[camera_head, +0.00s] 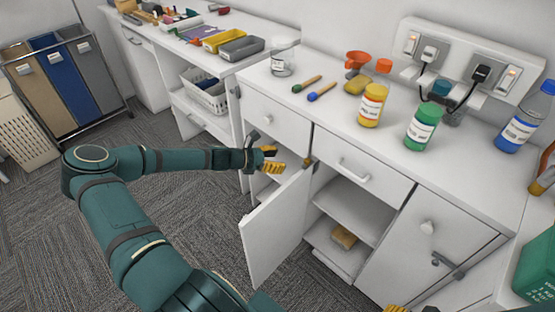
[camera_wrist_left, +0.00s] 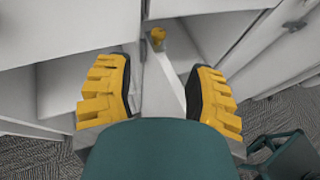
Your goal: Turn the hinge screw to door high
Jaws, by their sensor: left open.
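The brass-yellow hinge screw (camera_head: 307,160) sits at the top of the open cabinet door (camera_head: 275,228), by the cabinet frame. In the left wrist view the screw (camera_wrist_left: 157,37) is ahead of the fingertips, near the top centre. The door's top edge (camera_wrist_left: 166,78) runs between the fingers there. My left gripper (camera_head: 270,159) is open, its yellow-padded fingers apart, a little left of the screw and not touching it. It also shows in the left wrist view (camera_wrist_left: 160,90). Only a yellow sliver of my right gripper (camera_head: 396,308) shows at the bottom edge.
The white counter (camera_head: 325,110) holds a yellow bottle (camera_head: 372,105), a green bottle (camera_head: 423,127), a glass jar (camera_head: 283,58) and screwdrivers (camera_head: 322,92). A drawer front (camera_head: 360,165) is right of the screw. A sponge (camera_head: 343,237) lies on a lower shelf. Carpet is clear at left.

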